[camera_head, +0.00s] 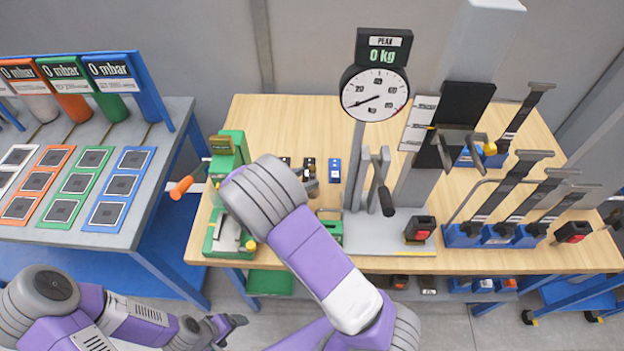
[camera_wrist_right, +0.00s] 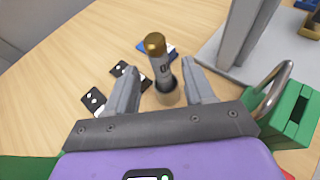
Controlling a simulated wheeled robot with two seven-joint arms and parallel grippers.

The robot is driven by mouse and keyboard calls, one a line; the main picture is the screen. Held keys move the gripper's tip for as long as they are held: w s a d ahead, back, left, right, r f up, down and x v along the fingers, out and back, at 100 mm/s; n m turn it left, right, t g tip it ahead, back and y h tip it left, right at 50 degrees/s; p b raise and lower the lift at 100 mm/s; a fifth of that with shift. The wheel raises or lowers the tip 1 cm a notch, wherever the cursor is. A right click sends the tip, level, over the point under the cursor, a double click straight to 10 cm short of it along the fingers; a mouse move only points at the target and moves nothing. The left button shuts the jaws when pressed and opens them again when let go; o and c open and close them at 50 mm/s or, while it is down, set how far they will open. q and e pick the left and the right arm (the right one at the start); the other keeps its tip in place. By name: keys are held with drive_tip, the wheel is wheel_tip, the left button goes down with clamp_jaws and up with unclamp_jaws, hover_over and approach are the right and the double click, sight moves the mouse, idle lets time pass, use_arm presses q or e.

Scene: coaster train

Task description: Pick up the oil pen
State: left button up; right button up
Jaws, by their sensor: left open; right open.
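My right gripper (camera_wrist_right: 159,66) is open, one finger on each side of the pen in that view, with gaps on both sides. How far the fingertips are from it in depth is unclear. In the head view my right wrist (camera_head: 264,195) hides the right fingers and most of the pen area. My left gripper (camera_head: 230,324) is open and empty at the lower left, in front of the table.
A green press (camera_head: 226,155) with an orange handle stands left of my right wrist. A grey stand with a round gauge (camera_head: 375,94) rises to the right. Small black blocks (camera_wrist_right: 92,101) and a blue block lie near the pen. The wooden table (camera_head: 262,118) is clear behind.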

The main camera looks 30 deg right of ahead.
drive_tip(key=x, duration=0.5)
drive_tip(key=shift+d+r, duration=0.3)
drive_tip(key=shift+c, duration=0.5)
clamp_jaws()
drive_tip(key=shift+r, duration=0.2)
